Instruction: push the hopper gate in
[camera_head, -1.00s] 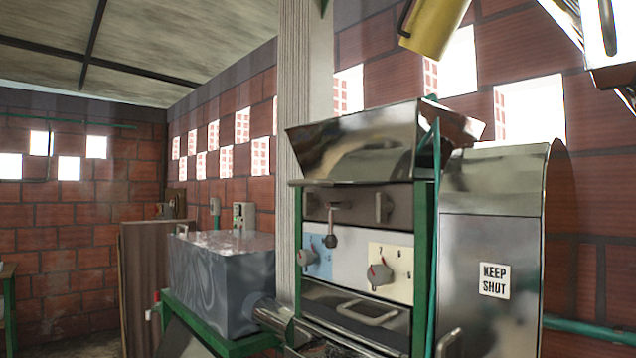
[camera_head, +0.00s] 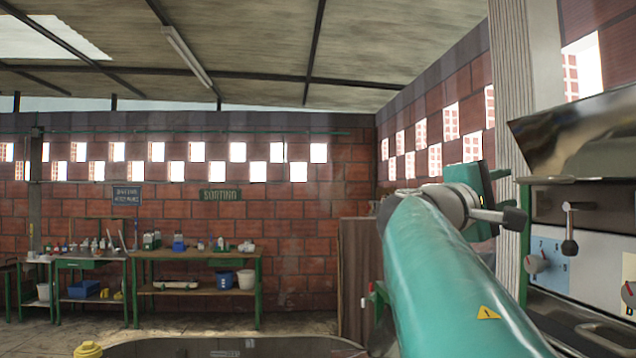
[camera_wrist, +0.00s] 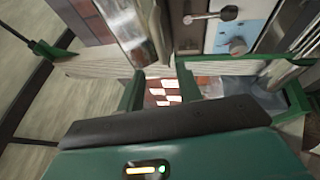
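The steel hopper (camera_head: 585,130) sits on the pulper at the right edge of the head view. Below it, a dark panel carries a small grey lever with a round knob (camera_head: 570,246); this knob also shows near the top of the wrist view (camera_wrist: 229,13). I cannot tell for sure which part is the hopper gate or how far in it is. My gripper's two green fingers (camera_wrist: 160,90) stand apart in the wrist view, with nothing between them. The gripper is short of the panel and touches nothing I can see. In the head view my arm covers part of the pulper's left side.
A ribbed pale post (camera_head: 525,70) stands beside the hopper. Workbenches with bottles and tubs (camera_head: 195,254) stand along the far brick wall. A yellow object (camera_head: 88,349) is at the lower left. The floor between is mostly open.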

